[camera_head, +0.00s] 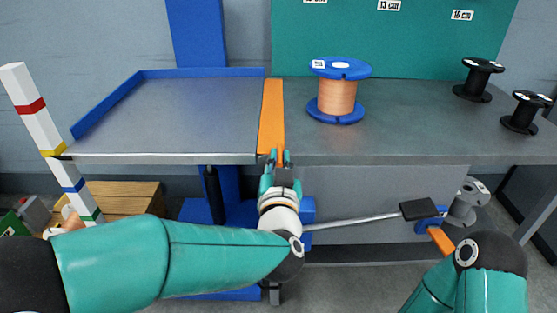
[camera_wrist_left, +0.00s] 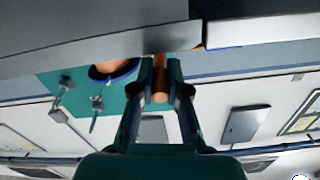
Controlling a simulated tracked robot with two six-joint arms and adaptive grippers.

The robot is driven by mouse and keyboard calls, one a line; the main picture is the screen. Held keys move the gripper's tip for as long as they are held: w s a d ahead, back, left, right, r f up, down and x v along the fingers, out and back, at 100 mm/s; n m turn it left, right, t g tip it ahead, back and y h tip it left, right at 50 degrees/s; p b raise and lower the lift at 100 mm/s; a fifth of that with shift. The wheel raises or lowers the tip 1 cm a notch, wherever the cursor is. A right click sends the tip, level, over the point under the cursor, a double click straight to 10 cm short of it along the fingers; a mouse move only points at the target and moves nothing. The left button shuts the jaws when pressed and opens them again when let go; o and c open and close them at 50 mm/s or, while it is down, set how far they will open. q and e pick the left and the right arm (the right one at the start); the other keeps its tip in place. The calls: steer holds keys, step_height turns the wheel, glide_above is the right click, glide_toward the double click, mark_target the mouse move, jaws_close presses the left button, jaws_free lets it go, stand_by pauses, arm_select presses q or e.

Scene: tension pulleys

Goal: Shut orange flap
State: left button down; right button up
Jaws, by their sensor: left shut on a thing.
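The orange flap (camera_head: 271,115) is a long narrow strip lying on the grey worktop, running from the back to the front edge. My left gripper (camera_head: 280,158) is at its front end, at the worktop's front edge. In the left wrist view, my left gripper (camera_wrist_left: 160,92) is shut on an orange end piece (camera_wrist_left: 160,97), held between its two fingers. Part of the flap's front end is hidden by the fingers. My right arm shows at the lower right, but I cannot make out its gripper.
A copper wire spool (camera_head: 337,97) with blue flanges stands right of the flap. Two black spools (camera_head: 478,80) stand farther right. A grey tray area (camera_head: 180,110) with a blue rim lies left. A lever with a black handle (camera_head: 419,209) sticks out below the worktop.

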arm_select(q)
steer(key=shift+r+n, duration=0.1)
steer(key=shift+n, duration=0.3)
steer(key=shift+r, duration=0.1)
steer(key=n, duration=0.1)
steer(key=r+n+b, duration=0.1)
steer(key=n, duration=0.1)
steer(key=shift+a+r, duration=0.1)
steer(key=shift+a, duration=0.2)
steer(key=shift+a+r+n+b, duration=0.35)
steer(key=shift+a+n+b, duration=0.6)
steer(key=shift+n, duration=1.4)
steer(key=shift+a+r+n+b, duration=0.4)
steer(key=shift+a+n+b, duration=0.55)
steer(key=shift+n, duration=1.45)
steer(key=shift+a+r+n+b, duration=0.35)
steer(key=shift+a+n+b, duration=0.6)
steer(key=shift+n, duration=1.4)
steer(key=shift+d+f, duration=0.1)
steer(key=shift+d, duration=0.05)
steer(key=c, duration=1.3)
jaws_free()
steer(key=shift+o, duration=0.6)
